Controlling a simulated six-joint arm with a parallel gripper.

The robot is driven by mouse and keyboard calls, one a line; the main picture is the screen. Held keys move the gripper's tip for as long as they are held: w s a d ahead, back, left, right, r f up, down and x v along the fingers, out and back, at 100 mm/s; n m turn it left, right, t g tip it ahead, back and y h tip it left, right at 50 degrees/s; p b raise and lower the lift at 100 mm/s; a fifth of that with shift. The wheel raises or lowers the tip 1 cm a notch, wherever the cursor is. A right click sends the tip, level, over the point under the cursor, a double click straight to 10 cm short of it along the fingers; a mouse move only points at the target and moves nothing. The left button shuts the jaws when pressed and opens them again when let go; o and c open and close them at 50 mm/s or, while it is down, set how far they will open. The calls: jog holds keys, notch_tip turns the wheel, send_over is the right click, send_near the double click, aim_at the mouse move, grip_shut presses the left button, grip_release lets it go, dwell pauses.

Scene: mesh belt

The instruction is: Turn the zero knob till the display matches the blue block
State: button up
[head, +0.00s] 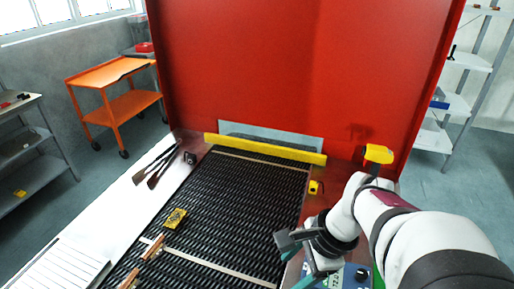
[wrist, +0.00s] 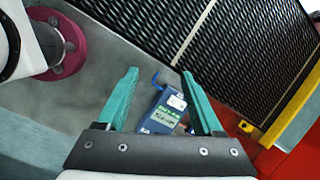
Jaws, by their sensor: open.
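My gripper (head: 297,258) is open, with its two teal fingers spread and nothing between them. The fingers also show in the wrist view (wrist: 159,74). A blue device with a small display (head: 336,281) sits at the bottom edge of the head view, right of my gripper and partly hidden by it. A dark round knob (head: 362,274) shows on it. In the wrist view the blue device (wrist: 146,125) appears between the fingers, beyond them, with a greenish display and a white label. Its digits are too small to read surely. I cannot single out a separate blue block.
The black mesh belt (head: 235,200) runs left of my gripper. On it lie a yellow block (head: 175,218) and some reddish-brown pieces (head: 153,248). A yellow bar (head: 265,149) crosses its far end before a red panel (head: 300,70). A small yellow item (head: 316,187) sits beside the belt.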

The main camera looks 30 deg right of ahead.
jog(key=s+d+m+t, duration=0.1)
jog(key=d+m, duration=0.5)
jog(key=d, duration=0.3)
jog(key=m+t+h, duration=0.1)
jog(key=m+h, duration=0.2)
jog(key=m, duration=0.6)
send_near(363, 274)
jog(key=x, duration=0.8)
jog(key=shift+w+f, duration=0.15)
jog(key=shift+f, duration=0.2)
grip_shut()
